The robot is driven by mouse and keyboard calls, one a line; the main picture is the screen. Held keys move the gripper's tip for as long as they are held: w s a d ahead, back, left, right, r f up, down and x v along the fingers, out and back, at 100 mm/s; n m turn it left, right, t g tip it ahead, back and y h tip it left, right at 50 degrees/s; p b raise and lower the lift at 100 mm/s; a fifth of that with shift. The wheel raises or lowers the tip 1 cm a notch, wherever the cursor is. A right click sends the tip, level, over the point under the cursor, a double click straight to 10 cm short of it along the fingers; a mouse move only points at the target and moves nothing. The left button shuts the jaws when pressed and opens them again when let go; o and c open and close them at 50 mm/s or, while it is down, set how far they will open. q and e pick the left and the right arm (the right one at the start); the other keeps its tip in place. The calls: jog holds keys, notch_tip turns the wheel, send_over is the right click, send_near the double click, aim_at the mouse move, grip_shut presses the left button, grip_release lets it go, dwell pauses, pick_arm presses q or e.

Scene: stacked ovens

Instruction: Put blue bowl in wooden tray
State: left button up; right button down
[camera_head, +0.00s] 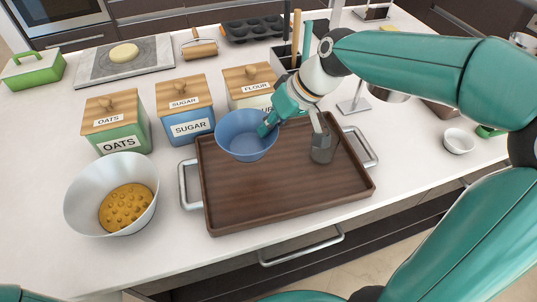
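The blue bowl (240,144) is upright over the back left part of the wooden tray (270,197). I cannot tell whether it rests on the tray or is held just above it. My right gripper (268,126) is at the bowl's right rim and appears shut on it; the fingertips are partly hidden by the rim. The tray is dark brown with metal handles at both ends. My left gripper is not in view; only a bit of teal arm shows at the lower left.
Oats (116,124), sugar (185,110) and flour (249,87) canisters stand close behind. A small white bowl (458,141) is at the right. The tray's front half is clear.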

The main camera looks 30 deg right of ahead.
aim_at(260, 163)
notch_tip(260, 163, down, 9)
jog(key=shift+s+f+b, duration=0.1)
jog(key=shift+f+b, duration=0.05)
jog(key=shift+b, duration=0.15)
jog(key=c, duration=1.8)
grip_release()
jog(key=shift+f, duration=0.1)
jog(key=shift+c, duration=0.2)
jog(key=o, duration=0.5)
jog(key=v, duration=1.2)
jog(key=shift+s+r, duration=0.1)
jog(key=shift+r, duration=0.1)
